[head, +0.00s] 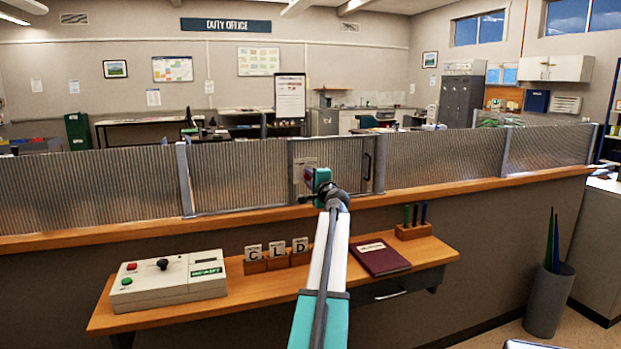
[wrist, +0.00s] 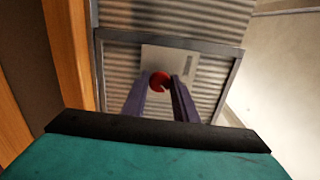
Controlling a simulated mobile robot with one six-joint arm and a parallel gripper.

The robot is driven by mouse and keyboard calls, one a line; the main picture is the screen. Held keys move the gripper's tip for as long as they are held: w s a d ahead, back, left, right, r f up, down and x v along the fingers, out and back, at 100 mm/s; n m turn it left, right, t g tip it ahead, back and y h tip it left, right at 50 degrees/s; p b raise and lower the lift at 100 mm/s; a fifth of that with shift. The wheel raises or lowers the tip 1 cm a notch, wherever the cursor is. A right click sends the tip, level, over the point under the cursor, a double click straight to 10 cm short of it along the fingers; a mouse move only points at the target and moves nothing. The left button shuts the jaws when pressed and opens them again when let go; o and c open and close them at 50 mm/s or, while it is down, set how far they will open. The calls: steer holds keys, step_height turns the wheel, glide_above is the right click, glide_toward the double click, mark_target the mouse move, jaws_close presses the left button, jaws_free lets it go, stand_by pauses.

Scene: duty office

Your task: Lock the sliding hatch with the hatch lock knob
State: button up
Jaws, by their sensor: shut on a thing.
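The sliding hatch (head: 345,160) is a corrugated grey panel in a metal frame, set in the counter screen. It has a dark upright handle (head: 367,166) on its right side. In the wrist view a red round knob (wrist: 158,80) with a pale mark sits on a light plate (wrist: 187,60) on the hatch. My gripper (wrist: 162,82) is shut on this knob, with one dark finger on each side. In the head view my gripper (head: 318,180) reaches the lower left part of the hatch and largely hides the knob.
A wooden ledge (head: 120,232) runs below the screen. On the lower shelf are a control box (head: 168,280), letter cards (head: 276,250), a dark red book (head: 379,257) and a pen holder (head: 414,231). A bin (head: 549,300) stands at right.

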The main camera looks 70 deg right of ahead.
steer(key=shift+s+f, duration=0.1)
steer(key=shift+f, duration=0.15)
steer(key=o, duration=1)
steer(key=shift+o, duration=0.3)
steer(key=shift+r, duration=0.15)
steer(key=shift+a, duration=0.1)
steer(key=b+v, duration=0.2)
steer(key=v, duration=1.1)
steer(key=shift+s+a, duration=0.25)
steer(key=shift+r, duration=0.1)
